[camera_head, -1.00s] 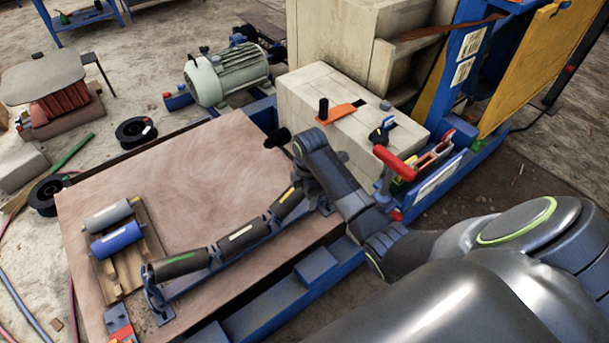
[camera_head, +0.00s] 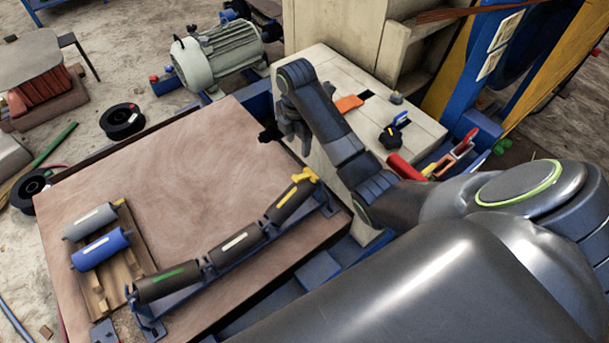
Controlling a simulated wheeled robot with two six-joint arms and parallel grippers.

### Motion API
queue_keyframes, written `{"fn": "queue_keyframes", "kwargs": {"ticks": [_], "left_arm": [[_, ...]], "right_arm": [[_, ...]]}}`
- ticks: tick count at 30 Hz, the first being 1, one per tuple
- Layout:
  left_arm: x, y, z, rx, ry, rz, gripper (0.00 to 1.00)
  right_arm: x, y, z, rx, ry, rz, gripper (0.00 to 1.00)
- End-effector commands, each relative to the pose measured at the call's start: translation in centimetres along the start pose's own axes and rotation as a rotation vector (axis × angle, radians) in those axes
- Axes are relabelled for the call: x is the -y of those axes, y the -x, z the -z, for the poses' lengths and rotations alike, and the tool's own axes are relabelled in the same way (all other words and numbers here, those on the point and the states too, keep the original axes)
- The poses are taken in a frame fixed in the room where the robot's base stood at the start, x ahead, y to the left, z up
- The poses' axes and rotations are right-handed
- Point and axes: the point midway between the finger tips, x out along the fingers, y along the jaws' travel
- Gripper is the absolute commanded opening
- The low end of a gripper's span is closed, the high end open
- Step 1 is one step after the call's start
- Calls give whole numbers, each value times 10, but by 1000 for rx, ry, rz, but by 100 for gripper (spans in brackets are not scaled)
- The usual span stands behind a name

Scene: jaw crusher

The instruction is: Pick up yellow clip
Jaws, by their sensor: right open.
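The yellow clip (camera_head: 305,175) sits at the upper right end of the row of dark rollers (camera_head: 236,241). My right gripper (camera_head: 294,138) is above the clip in the picture, pointing down and apart from it. It is open, with nothing seen between its fingers, which are small and dark here. My right arm comes in from the lower right. My left gripper is not in view.
A grey and a blue roller (camera_head: 101,250) lie on a wooden rack at the left of the brown board (camera_head: 190,165). A pale block (camera_head: 405,140) with red, orange and blue-handled items stands right of my gripper. A motor (camera_head: 217,55) stands behind. The board's middle is clear.

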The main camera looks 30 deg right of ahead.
Motion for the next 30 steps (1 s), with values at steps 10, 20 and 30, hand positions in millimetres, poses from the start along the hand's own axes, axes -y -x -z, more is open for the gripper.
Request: {"fn": "queue_keyframes", "kwargs": {"ticks": [10,20,30], "left_arm": [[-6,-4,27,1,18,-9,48],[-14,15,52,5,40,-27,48],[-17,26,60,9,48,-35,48]], "right_arm": [[0,-32,0,0,-1,0,49],[1,-87,0,-1,-1,3,49],[0,-109,1,0,-1,0,49]]}}
